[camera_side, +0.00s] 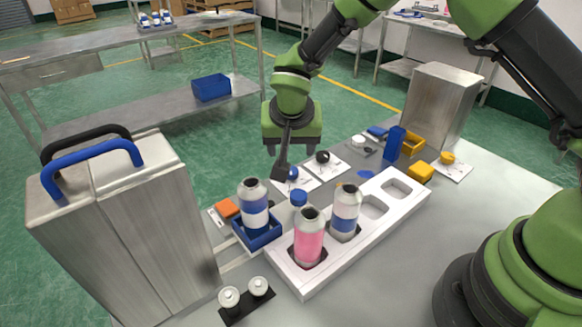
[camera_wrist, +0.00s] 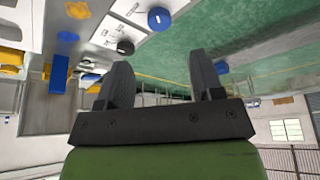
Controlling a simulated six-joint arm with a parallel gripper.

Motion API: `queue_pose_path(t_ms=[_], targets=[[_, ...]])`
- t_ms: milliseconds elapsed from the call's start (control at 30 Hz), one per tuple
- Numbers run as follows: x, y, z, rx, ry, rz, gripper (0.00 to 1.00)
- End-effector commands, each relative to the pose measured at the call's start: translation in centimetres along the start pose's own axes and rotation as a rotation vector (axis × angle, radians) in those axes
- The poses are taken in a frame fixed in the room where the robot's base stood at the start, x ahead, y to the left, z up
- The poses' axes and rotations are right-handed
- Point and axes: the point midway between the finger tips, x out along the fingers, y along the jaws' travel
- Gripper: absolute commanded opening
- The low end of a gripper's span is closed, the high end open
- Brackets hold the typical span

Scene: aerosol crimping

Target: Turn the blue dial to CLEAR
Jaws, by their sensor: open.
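The blue dial (camera_side: 293,173) sits on a white plate (camera_side: 302,181) on the bench. In the wrist view a blue dial (camera_wrist: 159,18) on a white panel shows near the top edge. Its pointer direction and labels are too small to read. My gripper (camera_side: 281,174) points down close beside the dial, to its left in the side view; I cannot tell if it touches. In the wrist view its two fingers (camera_wrist: 162,70) stand apart with nothing between them, and the dial appears beyond the tips.
A black dial (camera_side: 322,157) sits on a neighbouring plate. A white tray (camera_side: 350,240) with a pink bottle (camera_side: 308,243) and a blue-banded bottle (camera_side: 345,215) is in front. A bottle stands in a blue holder (camera_side: 258,238). A yellow block (camera_side: 420,173) and metal box (camera_side: 440,105) lie right.

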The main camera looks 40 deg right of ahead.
Motion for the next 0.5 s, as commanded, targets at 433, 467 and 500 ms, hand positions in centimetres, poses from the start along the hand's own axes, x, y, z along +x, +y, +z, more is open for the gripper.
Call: queue_pose_path(t_ms=[433,467,500], targets=[[7.5,0.1,0.1,0.002,-0.003,0.002,0.61],[7.9,0.1,0.1,0.002,-0.003,0.002,0.61],[8.3,0.1,0.0,0.002,-0.002,0.001,0.61]])
